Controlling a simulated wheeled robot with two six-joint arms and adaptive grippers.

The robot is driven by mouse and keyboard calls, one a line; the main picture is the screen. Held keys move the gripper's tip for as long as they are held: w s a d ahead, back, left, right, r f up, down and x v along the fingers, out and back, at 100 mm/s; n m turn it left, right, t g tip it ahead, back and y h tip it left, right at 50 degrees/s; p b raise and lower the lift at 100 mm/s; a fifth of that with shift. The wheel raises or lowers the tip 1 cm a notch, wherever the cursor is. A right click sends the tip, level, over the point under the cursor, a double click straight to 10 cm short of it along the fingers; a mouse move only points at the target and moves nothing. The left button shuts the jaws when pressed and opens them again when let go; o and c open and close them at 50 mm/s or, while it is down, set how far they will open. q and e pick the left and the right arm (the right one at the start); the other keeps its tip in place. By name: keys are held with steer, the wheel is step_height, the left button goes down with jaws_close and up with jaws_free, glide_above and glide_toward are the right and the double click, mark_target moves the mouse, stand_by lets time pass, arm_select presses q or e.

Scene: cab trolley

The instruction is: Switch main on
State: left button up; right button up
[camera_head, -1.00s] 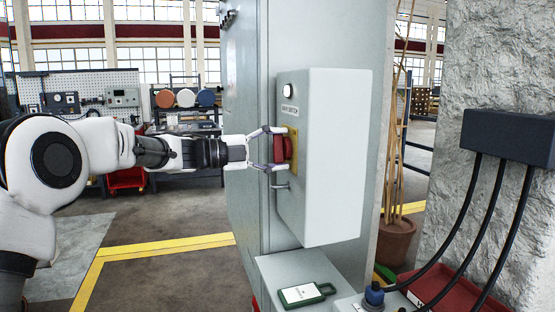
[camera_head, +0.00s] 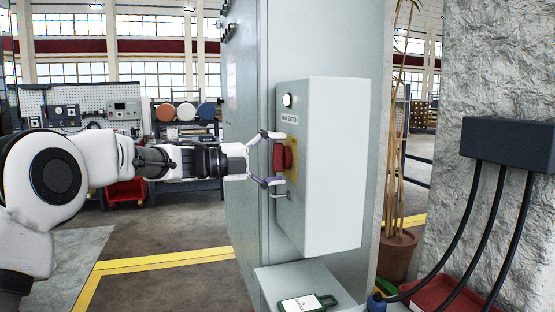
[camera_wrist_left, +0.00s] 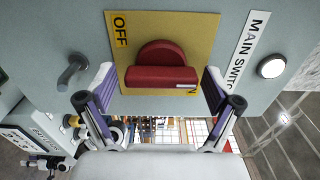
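The main switch is a red rotary handle (camera_head: 283,157) on a yellow plate (camera_head: 294,158), on the side of a grey box (camera_head: 335,160). In the left wrist view the red handle (camera_wrist_left: 160,78) lies lengthwise across the picture. The plate's "OFF" label (camera_wrist_left: 120,30) is clear at upper left; another label at the handle's right end is mostly hidden. My left gripper (camera_head: 277,159) is open, with one finger beyond each end of the handle. In the wrist view both fingers stand apart from it. My right gripper is not in view.
A round white lamp (camera_head: 287,100) sits above the "MAIN SWITCH" label (camera_head: 289,120). A metal hook (camera_head: 279,194) sticks out just below the plate, close to the lower finger. A green padlock-like item (camera_head: 308,303) lies on the ledge below.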

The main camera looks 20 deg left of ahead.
arm_select(q)
steer(key=v, duration=1.2)
